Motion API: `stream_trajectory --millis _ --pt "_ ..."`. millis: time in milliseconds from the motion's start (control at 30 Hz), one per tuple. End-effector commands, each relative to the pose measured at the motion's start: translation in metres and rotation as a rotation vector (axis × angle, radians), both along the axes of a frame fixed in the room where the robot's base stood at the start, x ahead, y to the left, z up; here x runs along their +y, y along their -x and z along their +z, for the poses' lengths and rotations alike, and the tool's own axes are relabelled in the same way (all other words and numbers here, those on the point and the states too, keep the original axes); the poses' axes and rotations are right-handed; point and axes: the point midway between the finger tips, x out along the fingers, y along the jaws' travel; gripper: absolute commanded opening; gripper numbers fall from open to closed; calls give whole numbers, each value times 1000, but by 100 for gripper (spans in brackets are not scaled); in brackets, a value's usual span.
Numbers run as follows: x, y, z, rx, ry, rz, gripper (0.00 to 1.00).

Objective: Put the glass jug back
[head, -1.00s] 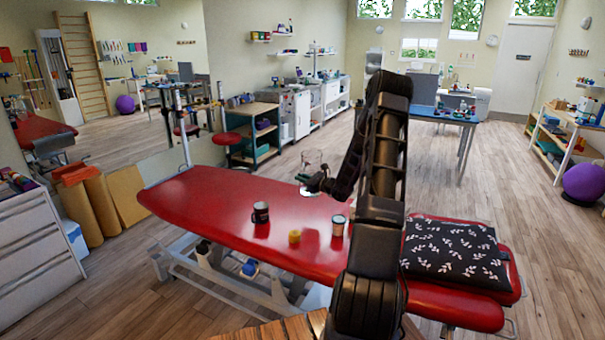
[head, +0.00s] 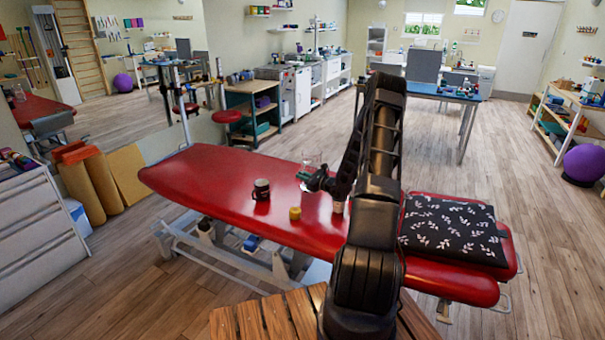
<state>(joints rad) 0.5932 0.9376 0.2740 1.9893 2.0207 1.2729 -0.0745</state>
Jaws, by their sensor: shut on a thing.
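The glass jug (head: 311,161) is clear and hard to make out at the far edge of the red treatment table (head: 215,184). My gripper (head: 310,176) is shut on it, with the jug on the far side of the fingers. The jug looks upright. I cannot tell whether its base touches the table top. My arm covers part of the table to the right of the gripper.
A dark mug (head: 261,189) and a small yellow object (head: 295,213) stand on the red table. A cup (head: 338,205) is partly hidden below my arm. A black leaf-patterned cushion (head: 452,230) lies at the right end. The table's left part is clear.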

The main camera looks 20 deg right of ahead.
Motion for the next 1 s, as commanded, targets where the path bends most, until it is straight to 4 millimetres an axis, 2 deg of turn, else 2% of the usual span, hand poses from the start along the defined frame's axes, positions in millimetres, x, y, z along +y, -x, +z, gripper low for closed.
stream_trajectory --millis 200,567,600,700,1000 --pt "0 0 -18 -1 0 0 0" --pt "0 0 -20 -2 0 0 0" --pt "0 0 -21 1 0 0 19" --pt "0 0 -21 1 0 0 35" --pt "0 0 -20 1 0 0 35"
